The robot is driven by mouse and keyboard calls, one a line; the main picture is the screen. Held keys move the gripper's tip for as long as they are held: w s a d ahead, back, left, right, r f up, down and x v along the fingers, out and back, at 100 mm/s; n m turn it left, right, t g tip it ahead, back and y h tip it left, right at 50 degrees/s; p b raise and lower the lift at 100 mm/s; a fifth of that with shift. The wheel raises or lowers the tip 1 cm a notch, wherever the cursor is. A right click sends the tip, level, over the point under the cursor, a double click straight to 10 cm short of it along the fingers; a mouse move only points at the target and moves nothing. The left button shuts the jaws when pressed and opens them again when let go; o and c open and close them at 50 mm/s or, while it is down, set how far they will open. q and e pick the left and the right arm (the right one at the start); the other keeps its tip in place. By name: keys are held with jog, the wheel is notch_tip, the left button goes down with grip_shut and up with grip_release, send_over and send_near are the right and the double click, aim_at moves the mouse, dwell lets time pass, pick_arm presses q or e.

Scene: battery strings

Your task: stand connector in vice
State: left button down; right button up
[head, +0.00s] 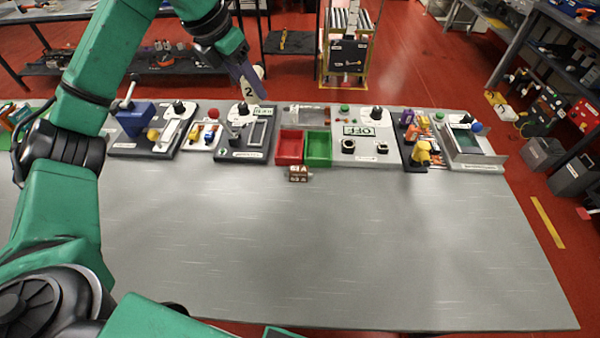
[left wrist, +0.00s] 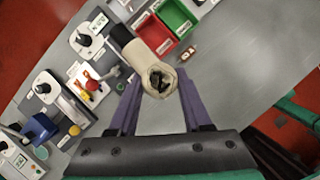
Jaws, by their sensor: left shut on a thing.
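My left gripper (head: 247,80) is raised above the back of the bench with its purple fingers shut on a connector. The connector (head: 248,90) is pale beige, marked with a 2, and partly hidden by the fingers in the head view. In the left wrist view, the left gripper (left wrist: 158,88) holds the connector (left wrist: 159,52) between its fingers, with an open round end towards the camera and a black far end. A blue fixture (head: 134,120) with a lever handle stands at the back left; I cannot tell whether it is the vice. My right gripper is not in view.
A red bin (head: 290,148) and a green bin (head: 318,150) stand side by side at the back middle. A small brown block (head: 298,174) lies before them. Several panels line the back edge, including an OFF panel (head: 366,131). The grey bench's (head: 330,245) front is clear.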

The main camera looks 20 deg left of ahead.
aim_at(250, 104)
pick_arm(q)
jog(key=f+b, duration=0.1)
jog(key=s+f+b, duration=0.1)
jog(key=f+b, duration=0.1)
jog(key=f, duration=0.1)
jog(key=shift+s+d, duration=0.2)
jog(key=shift+s, duration=0.05)
jog(key=shift+f, duration=0.25)
jog(key=f, duration=0.9)
jog(key=f+p, duration=0.1)
jog(key=f, duration=0.9)
jog(key=shift+w+a+f, duration=0.1)
jog(key=shift+w+f, duration=0.1)
jog(key=shift+f, duration=0.1)
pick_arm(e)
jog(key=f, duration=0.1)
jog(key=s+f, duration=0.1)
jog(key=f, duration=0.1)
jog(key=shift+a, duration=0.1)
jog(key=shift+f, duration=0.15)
pick_arm(q)
jog(key=shift+c, duration=1.8)
grip_release()
jog(key=shift+f, duration=0.1)
